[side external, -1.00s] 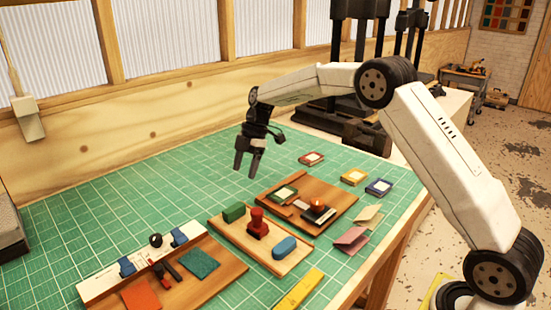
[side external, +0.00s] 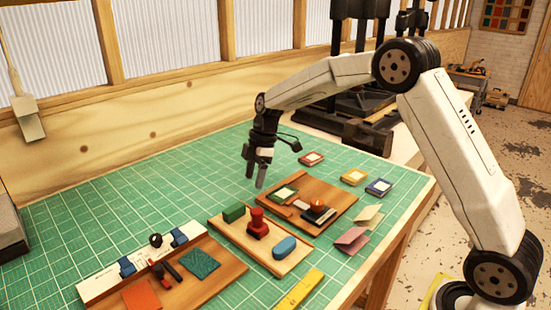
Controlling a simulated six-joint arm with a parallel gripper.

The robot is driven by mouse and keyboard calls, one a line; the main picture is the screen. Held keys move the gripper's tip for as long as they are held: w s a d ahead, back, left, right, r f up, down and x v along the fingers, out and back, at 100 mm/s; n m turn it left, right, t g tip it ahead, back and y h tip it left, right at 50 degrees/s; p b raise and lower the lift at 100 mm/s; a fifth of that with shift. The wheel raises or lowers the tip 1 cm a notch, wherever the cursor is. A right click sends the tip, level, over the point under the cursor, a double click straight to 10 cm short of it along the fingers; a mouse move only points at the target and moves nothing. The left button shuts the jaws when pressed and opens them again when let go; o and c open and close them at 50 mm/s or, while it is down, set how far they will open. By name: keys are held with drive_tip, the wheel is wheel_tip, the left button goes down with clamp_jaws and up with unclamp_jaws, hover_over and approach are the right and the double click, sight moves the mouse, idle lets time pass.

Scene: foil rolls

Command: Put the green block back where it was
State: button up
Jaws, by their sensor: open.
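The green block (side external: 234,212) lies at the back left end of a light wooden tray (side external: 243,238). On the same tray, a red knobbed piece (side external: 257,224) stands in the middle and a blue rounded block (side external: 284,247) lies at the front right end. My gripper (side external: 256,181) is open and empty, pointing down above the mat. In the picture it is above and a little right of the green block, apart from it and behind the trays.
A darker wooden board (side external: 335,200) with a green-framed card and a stamp-like piece lies to the right. Another board (side external: 222,266) with orange and teal pads is at front left. Small coloured cards (side external: 354,177) lie at right. The back left mat (side external: 120,190) is clear.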

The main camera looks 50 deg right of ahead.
drive_tip(key=s+f+m+h, duration=0.1)
drive_tip(key=s+m, duration=0.3)
drive_tip(key=s, duration=0.4)
drive_tip(key=s+f+m+t+h, duration=0.1)
drive_tip(key=s+f+m, duration=0.1)
drive_tip(key=s+m, duration=0.3)
drive_tip(key=s+a+f+m+t+h, duration=0.1)
drive_tip(key=s+m, duration=0.4)
drive_tip(key=s, duration=0.6)
drive_tip(key=shift+s+f, duration=0.25)
drive_tip(key=shift+f, duration=0.3)
